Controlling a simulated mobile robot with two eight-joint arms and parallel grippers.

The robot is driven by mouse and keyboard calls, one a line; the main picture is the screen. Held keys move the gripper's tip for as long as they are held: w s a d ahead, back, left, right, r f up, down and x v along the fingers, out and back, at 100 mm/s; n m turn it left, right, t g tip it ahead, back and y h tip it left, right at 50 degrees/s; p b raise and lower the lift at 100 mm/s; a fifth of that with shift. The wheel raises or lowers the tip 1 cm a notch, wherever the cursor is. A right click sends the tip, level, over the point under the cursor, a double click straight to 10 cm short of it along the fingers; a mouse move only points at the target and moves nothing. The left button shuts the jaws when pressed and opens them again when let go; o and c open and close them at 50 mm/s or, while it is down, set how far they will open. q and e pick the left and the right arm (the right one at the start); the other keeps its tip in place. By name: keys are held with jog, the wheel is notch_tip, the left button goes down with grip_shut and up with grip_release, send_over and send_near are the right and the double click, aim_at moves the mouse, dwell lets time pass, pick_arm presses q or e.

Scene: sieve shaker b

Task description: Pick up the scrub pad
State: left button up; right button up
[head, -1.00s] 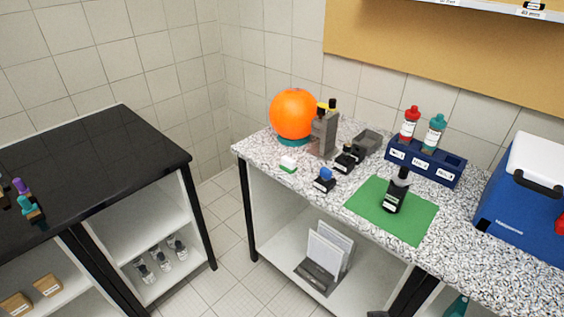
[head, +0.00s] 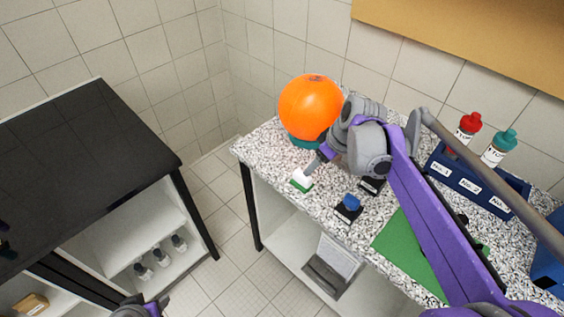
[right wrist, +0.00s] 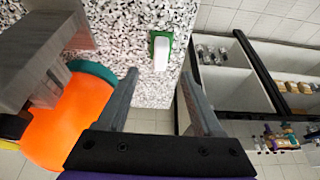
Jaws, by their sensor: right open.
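The scrub pad (head: 302,182), white on top with a green base, lies on the speckled counter near its left front edge. It also shows in the right wrist view (right wrist: 162,53), just beyond the fingertips. My right gripper (head: 313,168) reaches down to the pad from behind and right in the head view. In the right wrist view my right gripper (right wrist: 160,76) is open, its fingers apart with nothing between them and the pad ahead of the gap. What seems to be my left gripper (head: 140,307) is cut off at the bottom edge, its fingers unclear.
An orange ball (head: 310,106) on a teal ring stands close behind the pad. A blue-topped stamp-like item (head: 349,207) stands to its right, then a green mat (head: 408,252). A blue rack (head: 470,180) holds bottles. The counter's front edge is close to the pad.

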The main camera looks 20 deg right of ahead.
aim_at(303, 176)
jog(key=x, duration=0.4)
jog(key=shift+w+a+f, duration=0.1)
jog(key=shift+w+f, duration=0.05)
jog(key=shift+f, duration=0.1)
jog(key=x, duration=0.6)
jog(key=shift+w+r, duration=0.1)
jog(key=shift+w, duration=0.15)
grip_shut()
notch_tip(303, 176, up, 10)
jog(key=shift+r, duration=0.1)
jog(key=shift+c, duration=1.4)
grip_release()
jog(key=c, duration=0.7)
jog(key=shift+o, duration=0.2)
jog(key=shift+s, duration=0.1)
